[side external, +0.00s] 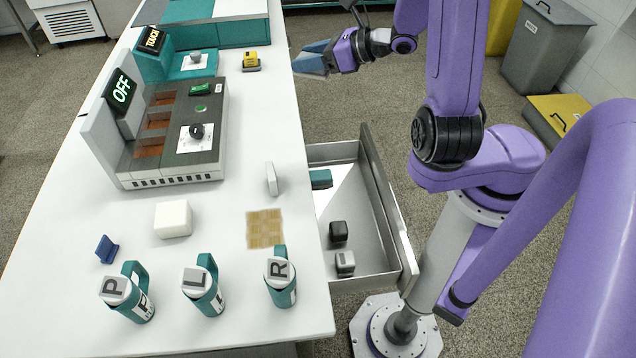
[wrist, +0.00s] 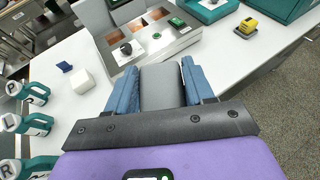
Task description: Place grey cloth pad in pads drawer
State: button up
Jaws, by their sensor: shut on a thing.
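My gripper (side external: 316,60) is high at the back, by the table's right edge, above the floor side. In the wrist view its two blue fingers (wrist: 162,88) are shut on the grey cloth pad (wrist: 164,87), a plain dark-grey piece between them. In the side view the pad is hard to tell from the fingers. The pads drawer (side external: 387,198) is a grey metal drawer pulled open from the table's right side, nearer the camera and lower than my gripper. Inside lie a teal item (side external: 320,179), a black item (side external: 338,231) and a light-grey item (side external: 345,263).
A yellow device (side external: 251,61) stands near my gripper.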

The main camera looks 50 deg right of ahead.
jog(key=s+d+f+n+g+y, duration=0.15)
jog(key=s+d+f, duration=0.25)
jog(key=s+f, duration=0.8)
jog(key=s+a+f+n+g+y, duration=0.2)
jog(key=s+a+f+n+y, duration=0.2)
jog(key=s+a+f, duration=0.4)
jog(key=w+f, duration=1.1)
jog(key=w, duration=0.2)
jog(key=shift+f, duration=0.15)
jog(key=shift+w+f, duration=0.1)
jog(key=shift+f, duration=0.5)
